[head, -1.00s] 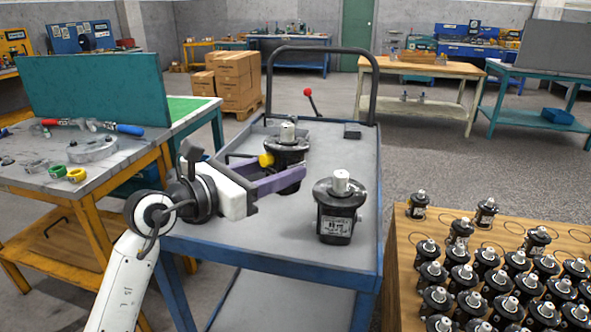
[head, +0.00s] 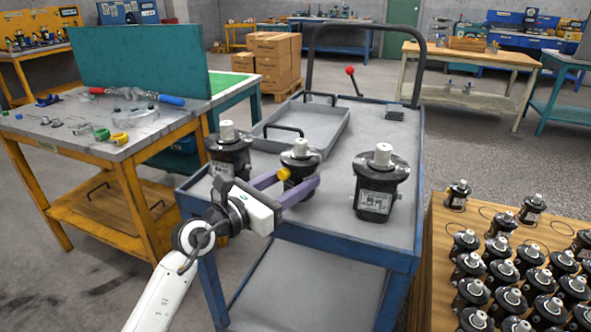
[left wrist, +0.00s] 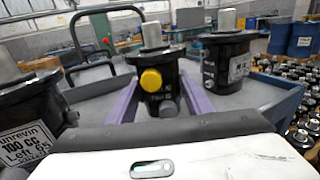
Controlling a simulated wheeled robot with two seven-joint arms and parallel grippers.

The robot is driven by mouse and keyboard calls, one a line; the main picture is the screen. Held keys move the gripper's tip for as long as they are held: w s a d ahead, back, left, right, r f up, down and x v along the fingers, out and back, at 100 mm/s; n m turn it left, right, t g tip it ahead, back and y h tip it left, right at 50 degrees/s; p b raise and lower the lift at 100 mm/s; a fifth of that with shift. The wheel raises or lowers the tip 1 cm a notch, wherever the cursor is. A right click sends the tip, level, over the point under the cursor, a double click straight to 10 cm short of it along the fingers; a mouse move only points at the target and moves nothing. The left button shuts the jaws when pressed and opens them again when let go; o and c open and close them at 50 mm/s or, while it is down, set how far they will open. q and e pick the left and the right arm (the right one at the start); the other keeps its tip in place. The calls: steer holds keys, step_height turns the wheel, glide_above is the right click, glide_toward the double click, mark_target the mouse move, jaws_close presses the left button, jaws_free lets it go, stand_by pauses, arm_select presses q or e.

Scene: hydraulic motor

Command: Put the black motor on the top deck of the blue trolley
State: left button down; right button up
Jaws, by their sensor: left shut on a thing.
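A black motor (head: 299,162) with a silver shaft and a yellow cap is between the purple fingers of my left gripper (head: 297,186), which is shut on it. It also shows in the left wrist view (left wrist: 160,75). It is over the top deck of the blue trolley (head: 330,229); its underside is hidden, so I cannot tell whether it touches the deck. A second black motor (head: 228,152) stands at the deck's left edge, partly behind my gripper. A third (head: 381,190) stands upright on the right side, apart from the held one. My right gripper is not in view.
A grey tray (head: 335,133) with handles lies on the deck behind the held motor. Many more motors stand on a wooden surface (head: 437,235) at the right. A yellow-framed workbench (head: 150,140) is close on the left. Bare deck shows at the front.

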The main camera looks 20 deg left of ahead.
arm_select(q)
steer(key=shift+f+b, duration=0.3)
steer(key=shift+f, duration=0.5)
steer(key=c, duration=0.9)
jaws_free()
steer(key=shift+f, duration=0.3)
steer(key=v, duration=1.2)
